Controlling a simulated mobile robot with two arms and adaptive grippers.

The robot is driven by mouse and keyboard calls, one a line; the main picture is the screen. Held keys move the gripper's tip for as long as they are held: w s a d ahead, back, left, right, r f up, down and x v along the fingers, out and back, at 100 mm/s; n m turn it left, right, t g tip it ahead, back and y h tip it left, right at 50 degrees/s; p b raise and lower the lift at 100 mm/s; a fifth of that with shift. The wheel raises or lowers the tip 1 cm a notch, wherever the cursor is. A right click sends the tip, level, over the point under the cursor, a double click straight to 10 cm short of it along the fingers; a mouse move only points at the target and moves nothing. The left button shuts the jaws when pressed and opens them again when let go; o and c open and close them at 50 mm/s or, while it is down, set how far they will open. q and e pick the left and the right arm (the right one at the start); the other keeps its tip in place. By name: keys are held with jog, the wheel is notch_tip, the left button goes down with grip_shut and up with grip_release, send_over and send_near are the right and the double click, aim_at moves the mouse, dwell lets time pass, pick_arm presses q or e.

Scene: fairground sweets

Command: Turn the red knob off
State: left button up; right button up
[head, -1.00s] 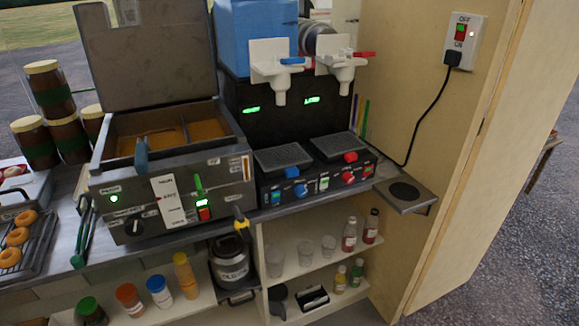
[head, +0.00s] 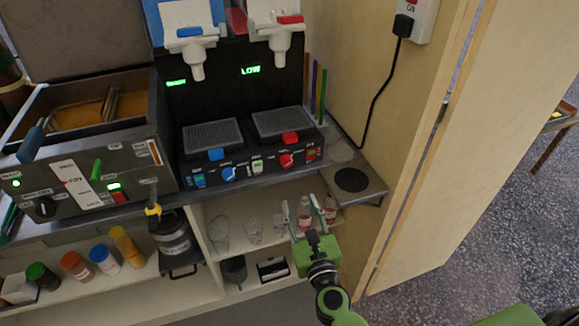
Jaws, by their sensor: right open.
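The red knob (head: 286,160) sits on the front panel of the black drinks machine (head: 240,100), below the right drip tray. A blue knob (head: 228,173) is to its left on the same panel. The knob's setting is too small to read. A green display above the right drip tray reads "LOW". My right gripper (head: 297,208) is open and empty, below the red knob and in front of the shelf, apart from the panel. My left gripper is not in view.
A fryer (head: 85,180) stands left of the machine. A small side shelf with a dark round pad (head: 352,180) is at the right, by the wooden wall (head: 400,130). Clear cups (head: 221,232) and red-labelled bottles (head: 330,208) stand on the shelf beneath the counter.

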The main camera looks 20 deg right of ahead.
aim_at(287, 165)
jog(key=w, duration=0.9)
jog(key=w+d+p, duration=0.1)
jog(key=w, duration=0.3)
jog(key=shift+w+r, duration=0.4)
jog(key=c, duration=1.1)
